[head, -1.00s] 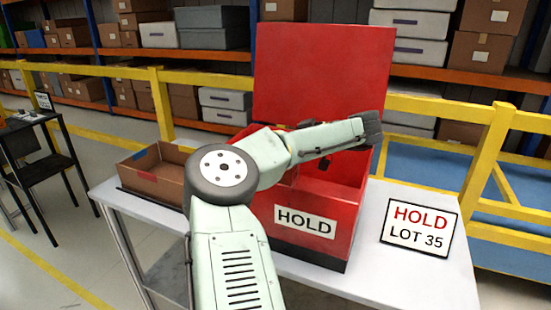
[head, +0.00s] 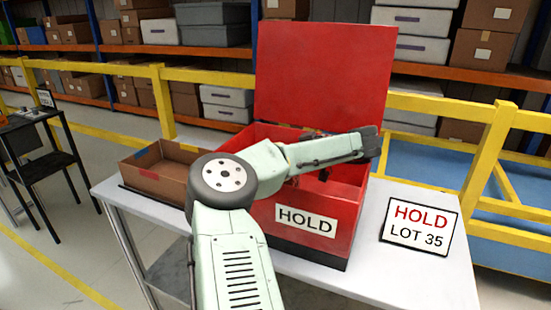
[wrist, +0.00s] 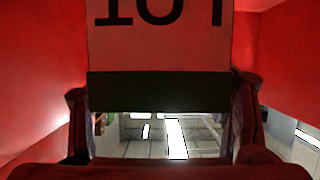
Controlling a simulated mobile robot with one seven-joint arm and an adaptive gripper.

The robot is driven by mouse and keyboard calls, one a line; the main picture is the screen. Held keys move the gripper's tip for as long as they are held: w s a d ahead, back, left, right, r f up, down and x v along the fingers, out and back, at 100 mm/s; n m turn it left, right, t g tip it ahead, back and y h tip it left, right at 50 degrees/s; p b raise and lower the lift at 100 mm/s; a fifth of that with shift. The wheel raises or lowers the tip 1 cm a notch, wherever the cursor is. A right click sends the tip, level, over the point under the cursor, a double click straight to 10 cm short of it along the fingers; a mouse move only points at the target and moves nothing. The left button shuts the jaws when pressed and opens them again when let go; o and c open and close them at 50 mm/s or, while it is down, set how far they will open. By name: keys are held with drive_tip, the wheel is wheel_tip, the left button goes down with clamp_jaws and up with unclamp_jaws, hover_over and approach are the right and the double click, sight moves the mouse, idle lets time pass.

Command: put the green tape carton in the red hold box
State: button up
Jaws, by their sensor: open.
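The red hold box (head: 345,213) stands on the table with its lid raised and a HOLD label on its front. In the wrist view, red walls (wrist: 285,60) rise on both sides. A pale panel with dark characters and a dark green band (wrist: 160,92) lies between my fingers; it looks like the green tape carton, tinted red. My gripper (wrist: 162,100) is open, one finger on each side of it; I cannot tell whether they touch it. In the head view my forearm reaches over the box and hides most of its inside, so the carton cannot be made out there.
An open brown tray (head: 150,178) with red and blue patches is left of the box. A HOLD LOT 35 sign (head: 418,227) lies at the right on the white table (head: 395,285). Yellow rails (head: 470,190) and shelves stand behind. The table's front right is clear.

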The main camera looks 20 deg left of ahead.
drive_tip(key=shift+r, duration=0.2)
drive_tip(key=b+v, duration=0.2)
drive_tip(key=v, duration=0.5)
drive_tip(key=shift+d, duration=0.3)
